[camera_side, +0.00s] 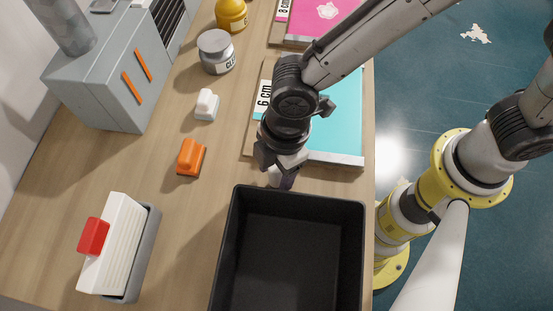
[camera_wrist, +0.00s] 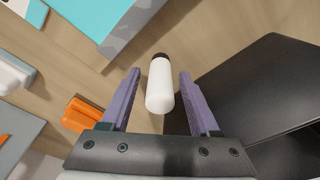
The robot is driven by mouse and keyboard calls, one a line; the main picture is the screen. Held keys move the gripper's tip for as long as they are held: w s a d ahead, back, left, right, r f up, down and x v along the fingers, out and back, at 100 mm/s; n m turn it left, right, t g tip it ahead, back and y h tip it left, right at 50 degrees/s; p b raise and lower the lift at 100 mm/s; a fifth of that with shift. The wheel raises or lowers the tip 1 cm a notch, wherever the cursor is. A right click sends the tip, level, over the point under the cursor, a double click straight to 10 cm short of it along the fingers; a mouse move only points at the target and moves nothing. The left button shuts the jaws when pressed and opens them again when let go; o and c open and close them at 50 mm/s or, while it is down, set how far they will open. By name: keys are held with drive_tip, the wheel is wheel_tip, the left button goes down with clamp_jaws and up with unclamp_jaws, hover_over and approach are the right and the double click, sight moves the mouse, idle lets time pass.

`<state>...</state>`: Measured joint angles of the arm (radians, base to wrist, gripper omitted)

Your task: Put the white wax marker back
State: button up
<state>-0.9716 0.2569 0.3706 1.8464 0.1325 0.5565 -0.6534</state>
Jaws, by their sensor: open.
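The white wax marker (camera_wrist: 160,88), a short white cylinder with a dark end, shows in the wrist view. It lies between the two purple fingers of my gripper (camera_wrist: 155,92), with a gap on each side. My gripper (camera_side: 282,178) is open in the side view, low beside the near edge of the cyan board. There my fingers mostly hide the marker, and I cannot tell if it stands or lies. A small white block (camera_side: 206,105) and an orange block (camera_side: 190,157) sit on the table to the left; the orange one also shows in the wrist view (camera_wrist: 82,114).
A black open bin (camera_side: 240,240) stands just in front of my gripper. The cyan board (camera_side: 338,120) is behind it. A grey machine (camera_side: 100,85), a lidded jar (camera_side: 216,52) and a white-and-red block in a grey tray (camera_side: 140,260) stand left. Wood between is clear.

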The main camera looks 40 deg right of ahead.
drive_tip(key=r, duration=0.4)
drive_tip(key=d+r, duration=0.1)
drive_tip(key=r, duration=0.7)
drive_tip(key=shift+d, duration=0.3)
drive_tip(key=w+d+r+m+t, duration=0.15)
drive_tip(key=d+r+m, duration=0.3)
drive_tip(key=d, duration=0.55)
drive_tip(key=w+d+r+m+t, duration=0.1)
drive_tip(key=d+r+m+t, duration=0.3)
drive_tip(key=d, duration=0.6)
drive_tip(key=s+d+m, duration=0.4)
drive_tip(key=d, duration=0.2)
drive_tip(key=s+d+f+m+h, duration=0.1)
drive_tip(key=s+d+m, duration=0.2)
drive_tip(key=d+m, duration=0.2)
drive_tip(key=shift+s+d+f+h, duration=0.3)
drive_tip(key=shift+s+d, duration=0.05)
drive_tip(key=shift+d, duration=0.55)
